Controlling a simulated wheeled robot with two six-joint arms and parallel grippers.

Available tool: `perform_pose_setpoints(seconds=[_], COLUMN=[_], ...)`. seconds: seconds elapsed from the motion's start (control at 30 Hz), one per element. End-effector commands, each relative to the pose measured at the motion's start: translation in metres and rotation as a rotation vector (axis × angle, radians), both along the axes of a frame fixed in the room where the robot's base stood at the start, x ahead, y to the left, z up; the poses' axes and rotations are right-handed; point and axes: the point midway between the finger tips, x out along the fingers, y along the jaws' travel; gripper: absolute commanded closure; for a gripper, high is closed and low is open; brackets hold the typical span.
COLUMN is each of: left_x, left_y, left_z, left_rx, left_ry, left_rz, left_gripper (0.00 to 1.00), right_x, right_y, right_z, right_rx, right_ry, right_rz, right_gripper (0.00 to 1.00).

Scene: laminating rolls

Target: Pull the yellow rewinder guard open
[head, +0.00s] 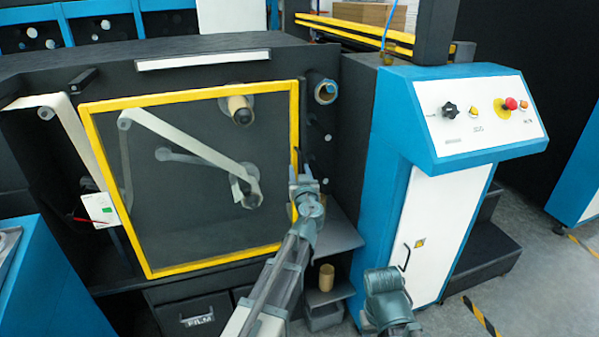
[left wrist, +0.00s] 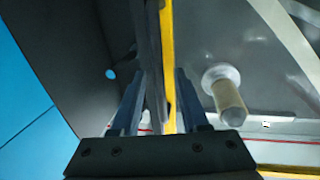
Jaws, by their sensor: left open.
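The yellow rewinder guard (head: 190,93) is a yellow frame with a clear pane across the front of the dark machine; rollers and a pale web show through it. It looks roughly flush with the machine. My left gripper (head: 299,180) is at the guard's right upright, a little below mid-height. In the left wrist view, my left gripper (left wrist: 160,72) is open, with its two fingers on either side of a dark vertical bar (left wrist: 151,45) and the guard's yellow edge (left wrist: 167,50). I cannot tell whether the fingers touch them. My right gripper is not in view; only part of my right arm shows.
A blue and white control cabinet (head: 425,200) with knobs and a red button stands right of the guard. A dark shelf (head: 335,240) with a cardboard core (head: 326,278) is below right. A film bin (head: 195,315) sits under the guard. A blue unit (head: 50,290) stands lower left.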

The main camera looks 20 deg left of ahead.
Motion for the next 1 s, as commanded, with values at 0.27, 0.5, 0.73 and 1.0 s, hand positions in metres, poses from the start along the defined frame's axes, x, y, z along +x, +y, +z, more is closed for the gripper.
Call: perform_pose_setpoints(seconds=[0.27,0.5,0.73,1.0], left_x=[-0.0001,-0.0001,-0.0002,-0.0002], left_y=[0.0001,0.0001,0.0000,-0.0001], left_z=[0.0000,0.0000,0.0000,0.0000], left_rx=[0.000,0.000,0.000,0.000], left_ry=[0.000,0.000,0.000,0.000], left_rz=[0.000,0.000,0.000,0.000], left_gripper=[0.66,1.00,1.00,1.00], right_x=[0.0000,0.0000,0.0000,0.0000], right_y=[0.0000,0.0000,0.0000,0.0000], right_z=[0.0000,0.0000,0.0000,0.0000], right_rx=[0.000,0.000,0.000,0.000], right_ry=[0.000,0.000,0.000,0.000], right_rz=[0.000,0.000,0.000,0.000], right_gripper=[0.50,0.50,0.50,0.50])
